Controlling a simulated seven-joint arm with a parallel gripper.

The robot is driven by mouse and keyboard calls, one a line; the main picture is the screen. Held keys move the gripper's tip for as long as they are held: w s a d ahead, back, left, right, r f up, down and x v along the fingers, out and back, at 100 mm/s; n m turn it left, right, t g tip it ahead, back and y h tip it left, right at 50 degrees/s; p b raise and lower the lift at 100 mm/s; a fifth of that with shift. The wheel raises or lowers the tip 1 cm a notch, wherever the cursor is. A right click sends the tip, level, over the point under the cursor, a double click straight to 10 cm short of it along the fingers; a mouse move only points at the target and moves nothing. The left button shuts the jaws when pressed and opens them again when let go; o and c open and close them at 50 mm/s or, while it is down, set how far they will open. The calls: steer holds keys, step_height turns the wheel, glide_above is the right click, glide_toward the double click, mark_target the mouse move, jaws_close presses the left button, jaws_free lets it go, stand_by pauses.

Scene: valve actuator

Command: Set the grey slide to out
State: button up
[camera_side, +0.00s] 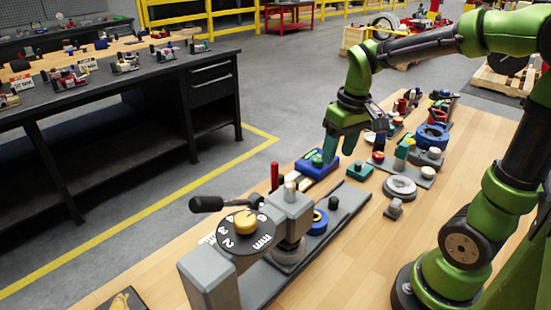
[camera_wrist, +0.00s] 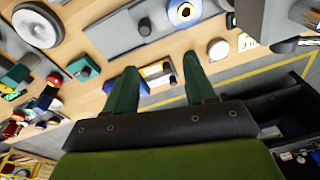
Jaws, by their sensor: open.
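My gripper (camera_side: 338,155) hangs fingers-down above the bench, at the far side of the blue-based unit (camera_side: 313,170). In the wrist view my gripper (camera_wrist: 160,63) has its two teal fingers wide apart, with nothing held between them. The blue unit with a pale, yellow-marked panel (camera_wrist: 157,72) shows beyond and between the fingers, apart from them as far as I can tell. A grey plate with a dark knob (camera_side: 333,203) lies nearer the camera. I cannot tell for certain which part is the grey slide or what position it has.
A large grey fixture with a numbered black dial and yellow knob (camera_side: 245,222) stands in front, its black-handled lever (camera_side: 207,204) sticking out left. Bare wood lies at front right.

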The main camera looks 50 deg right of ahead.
mark_target(334, 198)
steer(key=f+n, duration=0.1)
steer(key=f, duration=0.4)
steer(key=d+f+g, duration=0.1)
steer(key=f, duration=0.5)
steer(key=d+f+n, duration=0.1)
steer(key=f, duration=0.4)
steer(key=shift+w+d+f+n+g, duration=0.1)
steer(key=shift+w+f+n+g, duration=0.15)
steer(key=shift+f+n+g, duration=0.05)
jaws_close()
